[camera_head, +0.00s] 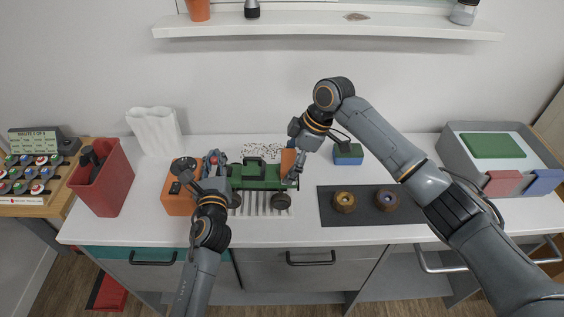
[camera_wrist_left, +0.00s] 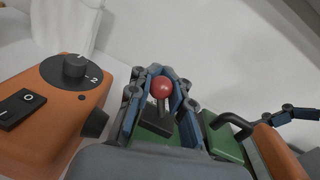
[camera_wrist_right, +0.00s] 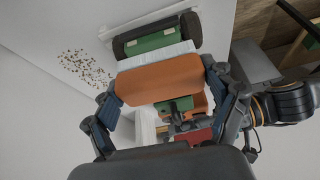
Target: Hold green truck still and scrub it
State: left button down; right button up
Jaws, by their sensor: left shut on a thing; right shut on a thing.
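The green truck (camera_head: 262,174), with black wheels, stands on a white ribbed rack (camera_head: 264,204) on the counter. Its green body also shows in the left wrist view (camera_wrist_left: 222,142). My left gripper (camera_head: 214,160) is at the truck's left end, its fingers closed around the black post below a red ball knob (camera_wrist_left: 162,87). My right gripper (camera_head: 292,164) is shut on an orange brush block (camera_wrist_right: 158,80), held at the truck's right end. Pale material, perhaps bristles, lies between block and truck in the right wrist view; exact contact is hard to tell.
An orange switch box (camera_head: 178,198) stands close left of the left gripper, with a red bin (camera_head: 103,178) and white vase (camera_head: 155,130) beyond. A blue-green sponge (camera_head: 348,155), dark mat (camera_head: 335,214) with two round parts, and grey tray (camera_head: 455,150) are right. Dark specks lie behind the truck.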

aim_at(271, 172)
pick_arm(q)
jog(key=shift+f, duration=0.15)
pick_arm(e)
jog(key=shift+d, duration=0.45)
jog(key=shift+w+a+f, duration=0.1)
jog(key=shift+a, duration=1.95)
jog(key=shift+s+d+f, duration=0.1)
jog(key=shift+d, duration=0.95)
jog(key=shift+s+d+f, duration=0.1)
jog(key=shift+d, duration=0.95)
jog(key=shift+w+a+r, duration=0.1)
jog(key=shift+a+r, duration=0.05)
jog(key=shift+a, duration=1.95)
jog(key=shift+d+r, duration=0.15)
jog(key=shift+d, duration=1.9)
jog(key=shift+w+a, duration=0.15)
jog(key=shift+a, duration=1.9)
notch_tip(271, 172, up, 7)
